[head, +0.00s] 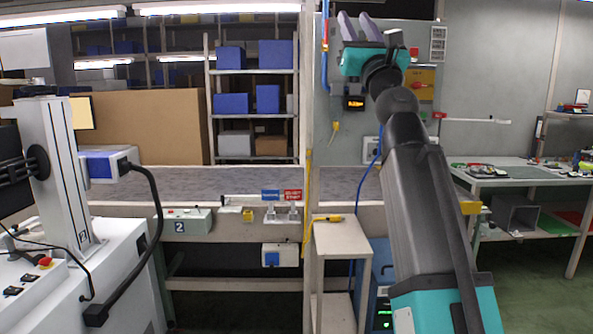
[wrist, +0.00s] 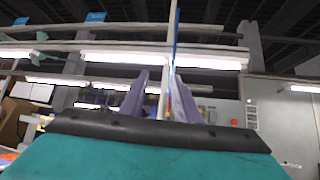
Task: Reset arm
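My arm rises from the lower right of the head view, and my gripper (head: 356,22) is at its upper end, high in front of the grey wall panel. Its two purple-grey fingers point up and stand apart. In the wrist view my gripper (wrist: 160,84) also shows its two fingers with a gap between them and nothing held. Ceiling beams and lamps show beyond the fingers.
A grey conveyor belt (head: 230,178) runs across the middle. A small stand (head: 341,240) holds a yellow-handled tool (head: 328,218). A white machine (head: 90,250) is at left, a workbench (head: 520,178) at right. Shelves with blue boxes (head: 231,103) stand behind.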

